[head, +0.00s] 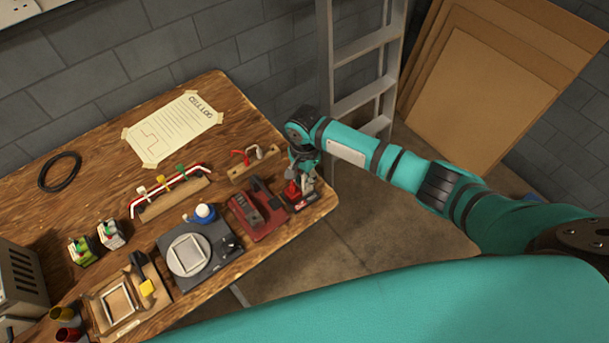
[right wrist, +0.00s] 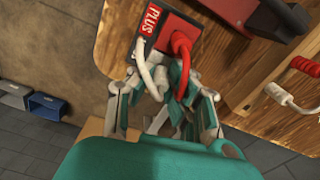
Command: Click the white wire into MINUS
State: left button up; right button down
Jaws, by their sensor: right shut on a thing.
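My right gripper (head: 303,174) is at the right end of the bench, over a small red block (head: 303,203). In the right wrist view my right gripper (right wrist: 162,90) is shut on the white wire (right wrist: 150,68), whose upper end bends up against the block. Whether that end is seated cannot be told. A red wire (right wrist: 182,48) stands in the block beside it. My left gripper is not in view.
A red and black device (head: 258,208) sits left of the block. A wooden rack (head: 255,166) with red and white pieces stands behind. A dark scale (head: 200,252) is farther left. The bench edge is close on the right; a ladder (head: 358,70) stands behind.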

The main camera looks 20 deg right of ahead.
jog(key=c, duration=1.9)
grip_release()
grip_shut()
jog(key=shift+f, duration=0.2)
jog(key=o, duration=0.7)
grip_release()
jog(key=shift+r+p, duration=0.1)
jog(key=shift+p, duration=0.2)
